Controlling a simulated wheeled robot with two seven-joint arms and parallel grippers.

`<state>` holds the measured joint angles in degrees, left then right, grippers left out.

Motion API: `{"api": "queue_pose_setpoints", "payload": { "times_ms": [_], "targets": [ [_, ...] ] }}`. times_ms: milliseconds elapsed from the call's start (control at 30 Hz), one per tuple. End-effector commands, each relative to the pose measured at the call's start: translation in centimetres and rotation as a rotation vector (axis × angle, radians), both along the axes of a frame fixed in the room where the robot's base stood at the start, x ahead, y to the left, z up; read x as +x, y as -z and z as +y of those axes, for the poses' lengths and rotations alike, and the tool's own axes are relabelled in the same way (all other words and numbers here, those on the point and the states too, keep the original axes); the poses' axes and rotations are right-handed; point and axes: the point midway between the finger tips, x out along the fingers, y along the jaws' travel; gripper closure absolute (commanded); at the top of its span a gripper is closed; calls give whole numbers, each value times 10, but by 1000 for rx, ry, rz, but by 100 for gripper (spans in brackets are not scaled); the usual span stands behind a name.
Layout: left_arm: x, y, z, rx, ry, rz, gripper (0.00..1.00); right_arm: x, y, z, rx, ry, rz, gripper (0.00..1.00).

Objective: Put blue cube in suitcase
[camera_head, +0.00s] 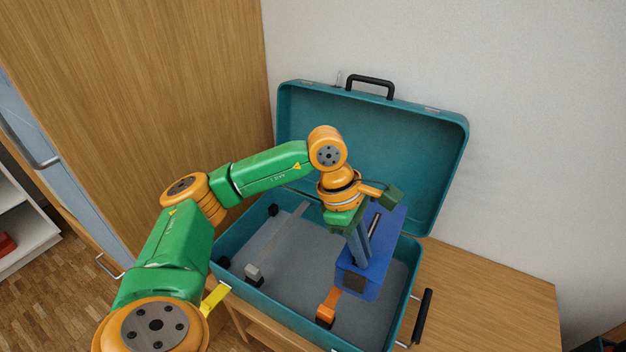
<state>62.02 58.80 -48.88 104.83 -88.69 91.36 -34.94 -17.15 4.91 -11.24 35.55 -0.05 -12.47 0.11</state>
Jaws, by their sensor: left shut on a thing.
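The teal suitcase (291,318) lies open on a wooden surface, its lid (390,150) raised toward the wall. My left gripper (362,262) points down over the right part of the suitcase's lower half. It is shut on the blue cube (378,272), which appears inside or just above the suitcase; I cannot tell whether it touches the grey floor (300,262). The fingers cover part of the cube. My right gripper is not in view.
A black side handle (422,316) sticks out at the suitcase's right. The wooden surface (490,290) is bare to the right. A wooden cabinet (170,100) stands at the left. An orange piece (328,304) shows near the suitcase's front wall.

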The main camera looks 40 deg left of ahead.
Motion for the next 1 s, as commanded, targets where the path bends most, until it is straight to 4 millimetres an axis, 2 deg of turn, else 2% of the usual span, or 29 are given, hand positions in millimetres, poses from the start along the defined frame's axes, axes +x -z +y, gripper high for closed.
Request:
{"api": "queue_pose_setpoints", "payload": {
  "times_ms": [33, 400, 600, 767, 900, 1000],
  "targets": [
    [3, 11, 4, 1, -93, -1, 100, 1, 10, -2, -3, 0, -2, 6],
    [33, 56, 34, 0, -953, -2, 100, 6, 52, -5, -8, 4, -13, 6],
    [45, 73, 51, 4, -1371, 1, 100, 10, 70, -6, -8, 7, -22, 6],
    [48, 82, 58, 6, -1528, 3, 100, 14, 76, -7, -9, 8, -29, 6],
    [47, 116, 59, 10, -1547, 6, 100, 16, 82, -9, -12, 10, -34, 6],
    [48, 133, 59, 8, -1545, 5, 100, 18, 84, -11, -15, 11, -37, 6]
  ]
}}
